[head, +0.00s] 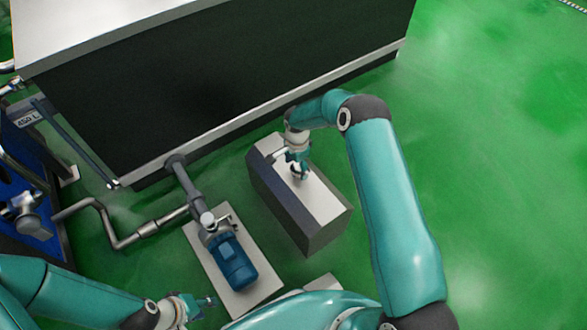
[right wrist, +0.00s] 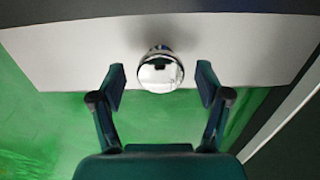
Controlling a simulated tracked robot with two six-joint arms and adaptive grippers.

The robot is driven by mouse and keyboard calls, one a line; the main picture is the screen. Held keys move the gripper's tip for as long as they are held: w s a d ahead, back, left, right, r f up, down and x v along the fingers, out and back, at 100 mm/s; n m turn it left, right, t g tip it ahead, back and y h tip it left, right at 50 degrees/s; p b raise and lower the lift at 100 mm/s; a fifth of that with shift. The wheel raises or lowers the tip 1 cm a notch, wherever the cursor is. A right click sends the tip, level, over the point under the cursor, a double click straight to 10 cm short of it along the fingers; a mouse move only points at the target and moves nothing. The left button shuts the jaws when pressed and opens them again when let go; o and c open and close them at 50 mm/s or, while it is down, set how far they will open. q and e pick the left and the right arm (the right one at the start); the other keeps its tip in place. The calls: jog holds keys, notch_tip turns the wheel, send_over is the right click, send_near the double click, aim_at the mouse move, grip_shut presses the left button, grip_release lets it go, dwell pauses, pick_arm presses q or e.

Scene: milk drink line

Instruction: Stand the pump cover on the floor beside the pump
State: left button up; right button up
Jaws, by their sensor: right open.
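The pump cover (head: 310,225) is a grey box with a pale top and a round knob. It appears to stand upright on the green floor, to the right of the blue pump (head: 232,262), apart from it. My right gripper (head: 299,168) is just above the cover's top at the knob. In the right wrist view the shiny knob (right wrist: 160,73) shows between the open fingers (right wrist: 161,82), with a gap on each side, over the pale top (right wrist: 240,45). My left gripper (head: 203,303) is low at the bottom left, apart from pump and cover; its jaw opening is too small to tell.
The pump sits on a pale base plate (head: 262,275), joined to pipes (head: 150,228) on its left. A large dark tank or cabinet (head: 220,80) stands behind the cover. A blue unit (head: 30,190) is at the left. The floor (head: 490,180) at the right is clear.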

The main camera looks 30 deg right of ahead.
notch_tip(320, 180, up, 10)
jog(key=r+p, duration=0.1)
jog(key=p, duration=0.2)
jog(key=s+a+f+n+y, duration=0.3)
jog(key=s+a+f+n, duration=0.45)
jog(key=s+a, duration=0.5)
jog(key=s+a+n, duration=0.2)
jog(key=s+n, duration=0.1)
jog(key=s, duration=0.4)
jog(key=s+a+n+y, duration=0.1)
jog(key=s+n, duration=0.3)
jog(key=s, duration=0.4)
jog(key=shift+a+r+t, duration=0.3)
jog(key=shift+a, duration=0.25)
